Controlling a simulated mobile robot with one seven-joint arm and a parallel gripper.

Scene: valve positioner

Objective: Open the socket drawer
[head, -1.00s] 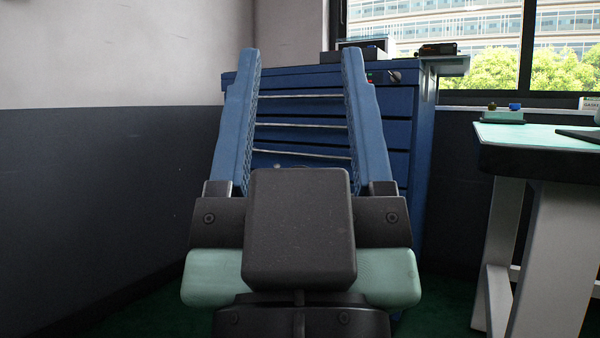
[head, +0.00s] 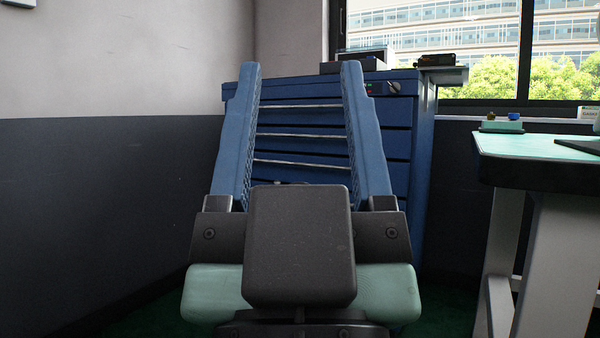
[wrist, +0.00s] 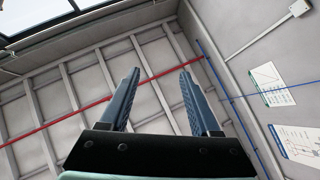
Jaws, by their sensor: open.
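A blue drawer cabinet (head: 398,150) stands ahead against the back wall in the head view. Several drawers with pale handle strips (head: 302,134) show between my fingers. I cannot tell which one is the socket drawer, and the lower drawers are hidden behind my gripper. The drawers that show look shut. My gripper (head: 302,80) is open and empty, its two blue fingers pointing up in front of the cabinet and apart from it. In the wrist view my gripper (wrist: 158,72) is set against the ceiling, and the cabinet is out of sight.
Dark equipment (head: 360,64) sits on the cabinet top. A workbench (head: 530,165) with a pale green top and light legs stands at the right. A window (head: 470,50) is behind. The floor (head: 450,310) between cabinet and bench looks clear. Wall posters (wrist: 272,84) show in the wrist view.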

